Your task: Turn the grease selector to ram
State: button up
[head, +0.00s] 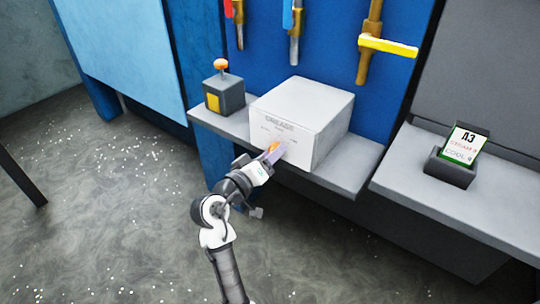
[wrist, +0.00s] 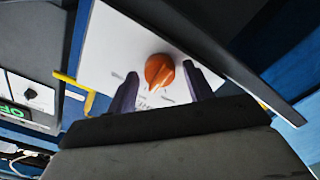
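The grease selector is a white box (head: 318,112) on a grey shelf, with "GREASE" lettering on its front face and an orange knob (head: 273,147). In the wrist view the orange knob (wrist: 160,71) sits on the white panel (wrist: 110,45), with small labels around it too blurred to read. My gripper (head: 270,155) is at the front of the box, by the knob. In the wrist view my gripper (wrist: 162,90) is open, one finger on each side of the knob, with gaps showing between the knob and the fingers. Contact is not visible.
A dark box with an orange button (head: 221,66) stands left of the selector on the shelf (head: 350,172). Valves with red, blue and yellow (head: 388,46) handles hang on the blue panel above. A card in a holder (head: 464,145) stands on the right counter.

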jog(key=shift+o, duration=0.3)
jog(key=b+v, duration=0.2)
jog(key=v, duration=1.1)
jog(key=shift+s+a, duration=0.25)
jog(key=shift+s, duration=0.1)
